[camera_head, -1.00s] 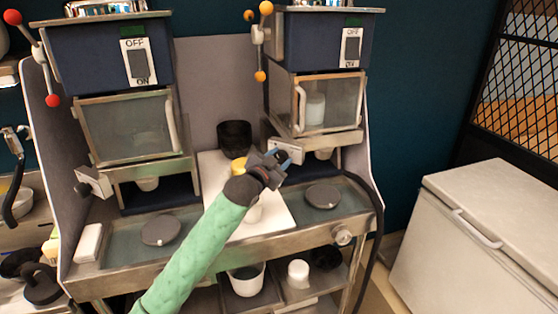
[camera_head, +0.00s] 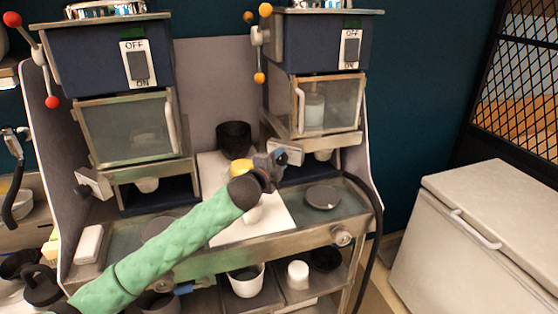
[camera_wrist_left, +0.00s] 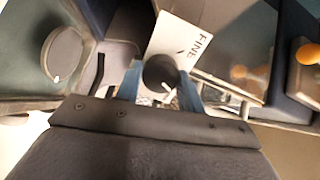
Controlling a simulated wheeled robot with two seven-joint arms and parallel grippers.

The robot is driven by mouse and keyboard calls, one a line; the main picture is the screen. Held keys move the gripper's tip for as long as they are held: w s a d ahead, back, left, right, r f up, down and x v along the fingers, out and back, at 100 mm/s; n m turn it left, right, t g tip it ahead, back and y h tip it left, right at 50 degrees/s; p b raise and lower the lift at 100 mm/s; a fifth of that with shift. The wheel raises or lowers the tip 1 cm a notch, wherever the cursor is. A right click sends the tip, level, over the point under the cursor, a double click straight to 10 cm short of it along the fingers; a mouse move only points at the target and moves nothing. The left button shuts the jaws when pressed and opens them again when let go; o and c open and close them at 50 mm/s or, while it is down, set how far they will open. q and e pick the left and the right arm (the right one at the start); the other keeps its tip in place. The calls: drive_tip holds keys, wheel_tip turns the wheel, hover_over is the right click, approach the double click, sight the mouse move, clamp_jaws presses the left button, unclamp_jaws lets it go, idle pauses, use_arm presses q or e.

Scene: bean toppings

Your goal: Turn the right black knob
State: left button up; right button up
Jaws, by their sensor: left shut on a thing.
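The right black knob (camera_wrist_left: 160,72) is round with a white pointer mark. It sits on a white plate marked FINE (camera_wrist_left: 185,40) in the left wrist view. My left gripper (camera_wrist_left: 160,88) is shut on it, with one blue finger on each side. In the head view my left gripper (camera_head: 279,160) is at the front of the right machine, at the white plate (camera_head: 290,151). The gripper hides the knob there. My right gripper is not in view.
The right machine (camera_head: 325,45) has a glass-fronted chamber with a bottle inside, an OFF/ON switch and an orange-balled lever (camera_head: 260,75). The left machine (camera_head: 110,55) stands beside it. A black cup (camera_head: 234,138) stands between them. A white chest (camera_head: 490,235) is at right.

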use_arm(q)
drive_tip(key=shift+r+m, duration=0.1)
drive_tip(key=shift+m, duration=1.6)
drive_tip(key=shift+p, duration=0.3)
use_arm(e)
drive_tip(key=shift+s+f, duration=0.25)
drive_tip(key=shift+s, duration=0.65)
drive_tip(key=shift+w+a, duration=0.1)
